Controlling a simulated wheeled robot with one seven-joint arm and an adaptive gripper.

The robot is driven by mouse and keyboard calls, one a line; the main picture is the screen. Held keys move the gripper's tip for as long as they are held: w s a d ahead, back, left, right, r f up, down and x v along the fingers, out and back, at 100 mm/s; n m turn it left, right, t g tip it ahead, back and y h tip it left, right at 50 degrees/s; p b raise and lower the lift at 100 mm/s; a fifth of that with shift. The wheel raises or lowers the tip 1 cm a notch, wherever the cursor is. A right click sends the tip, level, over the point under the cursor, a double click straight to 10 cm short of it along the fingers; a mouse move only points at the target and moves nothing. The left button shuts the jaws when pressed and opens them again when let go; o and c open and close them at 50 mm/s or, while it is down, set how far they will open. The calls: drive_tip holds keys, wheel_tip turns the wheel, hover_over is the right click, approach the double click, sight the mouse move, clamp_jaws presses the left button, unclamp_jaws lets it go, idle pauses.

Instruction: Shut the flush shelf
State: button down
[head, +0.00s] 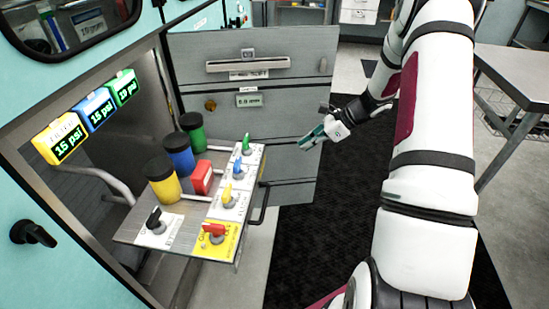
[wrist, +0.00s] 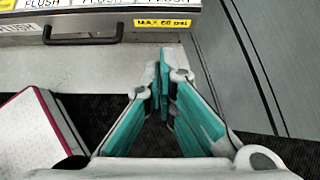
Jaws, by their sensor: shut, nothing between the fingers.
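The flush shelf (head: 185,228) is pulled out of the teal cabinet. It carries yellow, blue and green capped bottles (head: 180,158), a red block (head: 201,178) and several valve knobs on labelled plates. A dark bar handle (head: 263,203) is on its front edge. In the wrist view the shelf's front edge (wrist: 130,22) and its handle (wrist: 83,38) show at the top left. My gripper (head: 303,146) is shut and empty, to the right of the shelf and apart from it. It also shows in the wrist view (wrist: 165,62), fingers together, below and right of the handle.
A grey cabinet door (head: 290,95) stands open behind the shelf, close to my gripper. Lit pressure displays (head: 99,107) are on the cabinet. A metal table (head: 515,75) stands at the right. A dark mat (head: 318,235) covers clear floor before the shelf.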

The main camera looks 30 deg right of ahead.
drive_tip(key=b, duration=0.1)
approach(262, 164)
wheel_tip(262, 164, down, 3)
drive_tip(key=d, duration=0.1)
drive_tip(key=shift+w+a+f, duration=0.15)
drive_tip(key=shift+w+a, duration=0.4)
drive_tip(key=shift+a, duration=0.25)
drive_tip(key=shift+w+a+f, duration=0.15)
drive_tip(key=shift+w+a, duration=0.45)
drive_tip(key=shift+a, duration=0.25)
